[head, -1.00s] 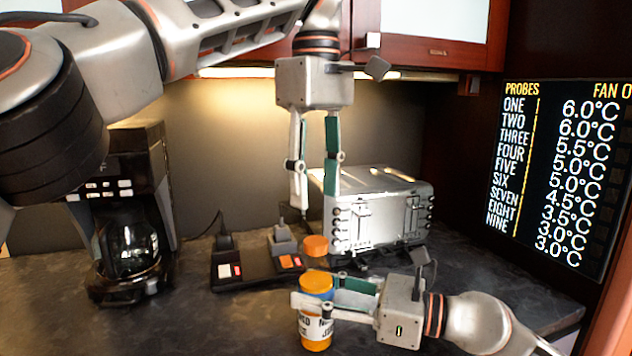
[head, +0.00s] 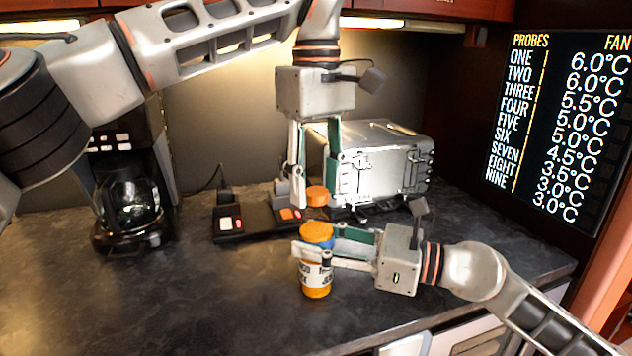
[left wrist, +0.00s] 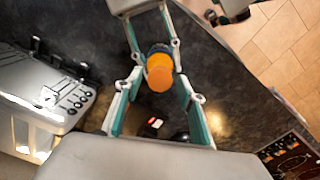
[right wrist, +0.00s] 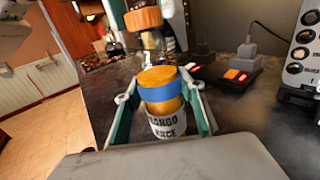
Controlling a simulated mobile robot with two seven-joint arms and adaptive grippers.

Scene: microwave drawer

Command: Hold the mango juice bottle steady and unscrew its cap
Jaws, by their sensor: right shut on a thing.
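The mango juice bottle (head: 316,281) stands upright with a white label, a blue band and an orange-yellow top. My right gripper (head: 312,251) is shut on its upper part from the right. The right wrist view shows the bottle (right wrist: 165,125) between its fingers. The orange cap (head: 316,195) is above the bottle, with a visible gap between them.
A dark power strip (head: 257,222) with plugs lies behind the bottle. A coffee maker (head: 130,205) is at the left. A temperature display (head: 555,125) is at the right. The front left counter (head: 180,310) is clear.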

